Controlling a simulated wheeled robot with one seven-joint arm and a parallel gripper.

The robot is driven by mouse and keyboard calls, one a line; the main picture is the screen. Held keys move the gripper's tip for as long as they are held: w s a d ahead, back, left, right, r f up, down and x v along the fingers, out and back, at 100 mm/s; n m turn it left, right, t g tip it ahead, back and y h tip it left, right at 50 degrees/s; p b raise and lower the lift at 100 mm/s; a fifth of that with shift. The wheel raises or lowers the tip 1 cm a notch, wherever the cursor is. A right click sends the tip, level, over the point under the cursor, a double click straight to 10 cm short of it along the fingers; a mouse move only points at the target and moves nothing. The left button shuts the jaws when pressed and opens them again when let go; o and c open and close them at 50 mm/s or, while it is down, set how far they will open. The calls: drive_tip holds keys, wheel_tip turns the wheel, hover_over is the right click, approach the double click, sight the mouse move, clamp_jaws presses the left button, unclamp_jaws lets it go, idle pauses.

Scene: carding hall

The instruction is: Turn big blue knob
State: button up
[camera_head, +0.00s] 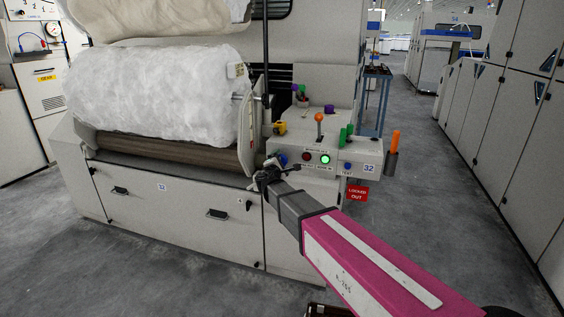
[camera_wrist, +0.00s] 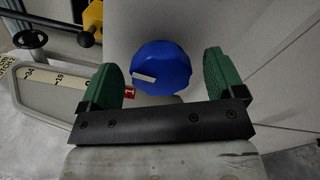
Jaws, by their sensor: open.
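The big blue knob (camera_wrist: 165,62) has a scalloped rim and a white mark on its left side, lying nearly level. In the wrist view it sits between the two green pads of my gripper (camera_wrist: 163,80), with a gap on each side. My gripper is open and empty. Whether the pads reach down beside the knob or stay in front of it, I cannot tell. In the head view my gripper (camera_head: 266,174) is at the left end of the control panel (camera_head: 312,146), where a bit of blue shows behind it.
A small red tag (camera_wrist: 130,93) is left of the knob. The panel also carries a red lamp, a lit green button (camera_head: 325,159), an orange-topped lever (camera_head: 319,118), green levers and a small blue button (camera_head: 347,167). A yellow part (camera_wrist: 92,20) and handwheel (camera_wrist: 30,38) are upper left.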

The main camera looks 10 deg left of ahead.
drive_tip(key=s, duration=0.8)
drive_tip(key=shift+s+a, duration=0.3)
drive_tip(key=d+f+m+g+h, duration=0.35)
drive_tip(key=d+f+m, duration=0.25)
drive_tip(key=d, duration=0.8)
drive_tip(key=d+f+m+g+h, duration=0.2)
drive_tip(key=d+f+m+g, duration=0.35)
drive_tip(key=d, duration=0.75)
drive_tip(key=s+d+f+m+g+y, duration=0.3)
drive_tip(key=s+d+f+m+g, duration=0.1)
drive_tip(key=s+d, duration=0.3)
drive_tip(key=s+d+f+m+g+y, duration=0.3)
drive_tip(key=s+d+f+m+g, duration=0.2)
drive_tip(key=d, duration=0.5)
drive_tip(key=shift+s+d+f+m+y, duration=0.35)
drive_tip(key=shift+s+f+m, duration=0.1)
drive_tip(key=shift+s+m, duration=0.85)
